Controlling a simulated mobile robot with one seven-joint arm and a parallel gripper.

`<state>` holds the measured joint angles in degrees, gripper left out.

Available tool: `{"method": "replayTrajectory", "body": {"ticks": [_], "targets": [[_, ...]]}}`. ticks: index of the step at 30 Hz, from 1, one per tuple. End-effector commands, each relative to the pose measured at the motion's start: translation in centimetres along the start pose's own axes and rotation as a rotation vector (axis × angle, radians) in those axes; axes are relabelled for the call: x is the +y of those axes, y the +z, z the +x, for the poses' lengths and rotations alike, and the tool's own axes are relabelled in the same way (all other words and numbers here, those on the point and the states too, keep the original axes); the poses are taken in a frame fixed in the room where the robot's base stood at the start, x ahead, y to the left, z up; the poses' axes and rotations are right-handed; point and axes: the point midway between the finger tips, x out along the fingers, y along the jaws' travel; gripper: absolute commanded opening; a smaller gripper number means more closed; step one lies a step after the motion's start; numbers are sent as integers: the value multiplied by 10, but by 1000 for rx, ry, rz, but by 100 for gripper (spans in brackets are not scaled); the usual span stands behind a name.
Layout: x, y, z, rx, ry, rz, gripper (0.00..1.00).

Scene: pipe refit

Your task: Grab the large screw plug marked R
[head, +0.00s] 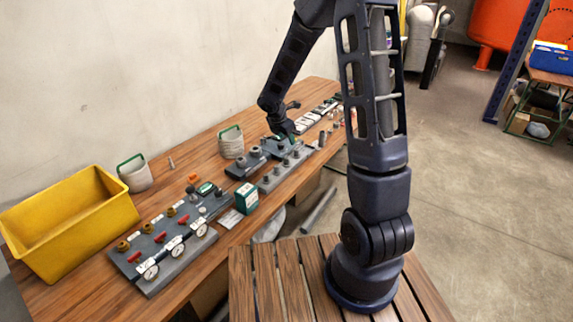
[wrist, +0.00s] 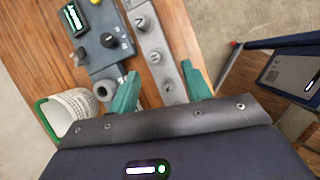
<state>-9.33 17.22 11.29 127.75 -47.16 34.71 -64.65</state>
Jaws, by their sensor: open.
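A long grey rail (wrist: 150,40) holds a row of grey screw plugs with letters on their tops. One plug (wrist: 168,86) sits between the green fingers in the wrist view; its small mark looks like R, though I cannot be sure. Two more lettered plugs, one at the middle (wrist: 154,57) and one farther up (wrist: 140,24), stand along the same rail. My gripper (wrist: 160,70) is open, its fingers on either side of the rail, with no contact visible. In the head view my gripper (head: 290,138) is over the far part of the rail (head: 270,184).
A dark grey block (wrist: 103,50) with a black knob lies left of the rail. In the head view, a gauge panel (head: 150,279), green box (head: 246,198) and yellow bin (head: 70,222) stand nearer on the bench.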

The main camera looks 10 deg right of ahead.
Motion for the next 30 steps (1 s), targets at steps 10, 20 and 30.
{"method": "replayTrajectory", "body": {"ticks": [10, 20, 30], "targets": [[20, -27, 37, 18, 6, -195, 49], [20, -28, 79, 18, 6, -197, 49], [18, -27, 103, 18, 4, -195, 49]]}}
